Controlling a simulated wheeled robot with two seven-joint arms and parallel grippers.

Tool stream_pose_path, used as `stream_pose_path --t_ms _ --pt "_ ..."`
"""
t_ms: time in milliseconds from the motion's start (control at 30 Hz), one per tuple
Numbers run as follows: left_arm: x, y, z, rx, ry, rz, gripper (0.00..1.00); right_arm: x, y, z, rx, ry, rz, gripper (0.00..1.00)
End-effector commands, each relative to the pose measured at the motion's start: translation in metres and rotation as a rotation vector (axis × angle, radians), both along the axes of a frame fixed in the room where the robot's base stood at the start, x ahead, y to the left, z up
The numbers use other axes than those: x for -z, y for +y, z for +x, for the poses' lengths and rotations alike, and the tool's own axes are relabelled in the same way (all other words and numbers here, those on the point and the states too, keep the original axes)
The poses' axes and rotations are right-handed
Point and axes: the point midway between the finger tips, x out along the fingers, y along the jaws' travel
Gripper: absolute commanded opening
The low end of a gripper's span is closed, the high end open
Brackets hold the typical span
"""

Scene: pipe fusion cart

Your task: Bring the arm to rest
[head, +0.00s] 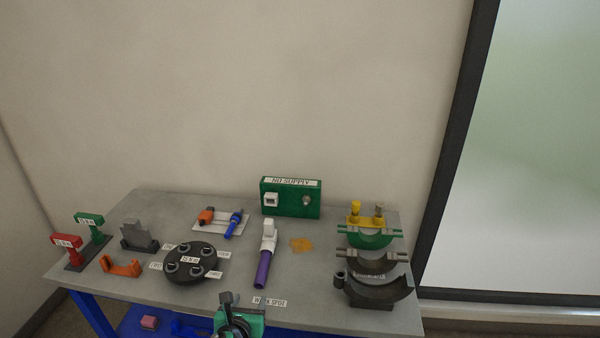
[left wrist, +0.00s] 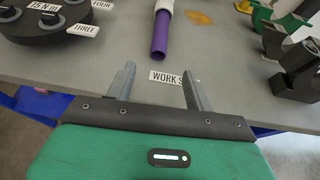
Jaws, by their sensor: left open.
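My left gripper (head: 230,300) is low at the front edge of the grey table (head: 110,215), at the bottom middle of the head view. In the left wrist view its two grey fingers (left wrist: 158,88) stand apart with nothing between them. They point toward the "WORK SPOT" label (left wrist: 168,77), with the purple-ended white pipe (left wrist: 160,36) beyond. In the head view the pipe (head: 264,262) lies on the table, ahead and to the right of the gripper. My right gripper is in neither view.
A black round holder (head: 190,275) with numbered spots is left of the pipe. Red (head: 67,242) and green (head: 89,222) stands are at far left. The green "NO SUPPLY" box (head: 290,203) is at the back. Black and green half-round clamps (head: 375,290) stand at right.

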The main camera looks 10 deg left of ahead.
Motion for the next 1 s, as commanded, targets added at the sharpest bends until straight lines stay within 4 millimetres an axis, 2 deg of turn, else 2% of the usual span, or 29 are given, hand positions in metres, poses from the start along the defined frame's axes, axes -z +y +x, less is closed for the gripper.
stream_pose_path --t_ms 167,267,500,700,800,1000 --pt "0.006 -0.005 -0.027 -0.144 0.067 -0.266 0.53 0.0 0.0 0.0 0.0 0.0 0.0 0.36" --pt "0.012 -0.005 -0.054 -0.307 0.13 -0.524 0.53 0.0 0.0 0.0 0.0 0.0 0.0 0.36" --pt "0.022 0.003 -0.126 -0.792 0.257 -1.121 0.53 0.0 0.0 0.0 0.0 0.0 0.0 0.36" --pt "0.027 0.015 -0.191 -1.262 0.298 -1.536 0.53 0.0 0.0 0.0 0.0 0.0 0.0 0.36" --pt "0.027 0.022 -0.221 -1.489 0.289 -1.692 0.53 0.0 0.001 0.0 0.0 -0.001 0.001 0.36" --pt "0.025 0.031 -0.266 -1.833 0.232 -1.879 0.53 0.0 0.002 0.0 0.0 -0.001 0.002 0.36"
